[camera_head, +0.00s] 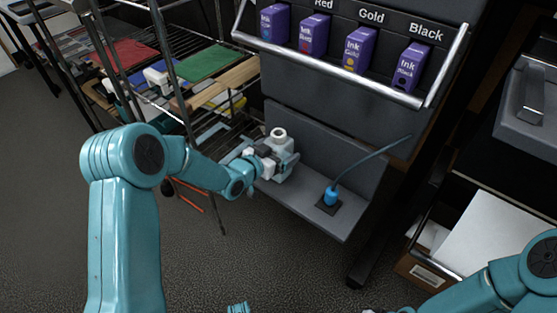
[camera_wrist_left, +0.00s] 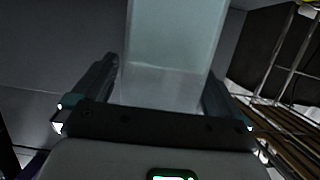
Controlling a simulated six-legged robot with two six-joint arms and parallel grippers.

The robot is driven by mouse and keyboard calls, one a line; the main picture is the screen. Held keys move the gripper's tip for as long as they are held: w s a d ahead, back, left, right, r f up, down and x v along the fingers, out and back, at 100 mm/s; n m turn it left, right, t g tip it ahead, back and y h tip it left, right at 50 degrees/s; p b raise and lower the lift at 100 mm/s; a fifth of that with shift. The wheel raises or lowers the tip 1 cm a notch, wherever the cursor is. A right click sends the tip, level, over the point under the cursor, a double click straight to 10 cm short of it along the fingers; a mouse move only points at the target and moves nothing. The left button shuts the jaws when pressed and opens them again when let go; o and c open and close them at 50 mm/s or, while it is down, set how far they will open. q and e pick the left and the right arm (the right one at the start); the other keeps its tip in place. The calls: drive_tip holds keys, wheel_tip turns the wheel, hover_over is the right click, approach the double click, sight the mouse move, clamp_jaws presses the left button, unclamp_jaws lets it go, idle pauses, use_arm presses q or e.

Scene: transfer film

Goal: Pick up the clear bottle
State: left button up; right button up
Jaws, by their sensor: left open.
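The clear bottle (camera_head: 284,172) stands upright on the grey shelf below the ink rack, with a white ring-shaped top. In the left wrist view the bottle (camera_wrist_left: 172,45) is a pale translucent block between the two fingers. My left gripper (camera_head: 275,164) is at the bottle, its fingers open on either side. In the left wrist view a dark gap shows between the left finger and the bottle; the right finger (camera_wrist_left: 214,95) is close to its side, and I cannot tell if it touches. My right arm enters at the lower right; its gripper is not clearly visible.
A blue plug-like fitting (camera_head: 331,195) with a cable stands right of the bottle on the shelf (camera_head: 300,207). Purple ink boxes (camera_head: 314,36) sit behind a metal rail (camera_head: 330,70) above. A wire rack (camera_head: 165,50) with coloured sheets stands at left.

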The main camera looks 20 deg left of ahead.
use_arm(q)
drive_tip(key=shift+w, duration=0.15)
drive_tip(key=c, duration=1.4)
drive_tip(key=shift+r+p, duration=3.5)
drive_tip(key=shift+r, duration=6.55)
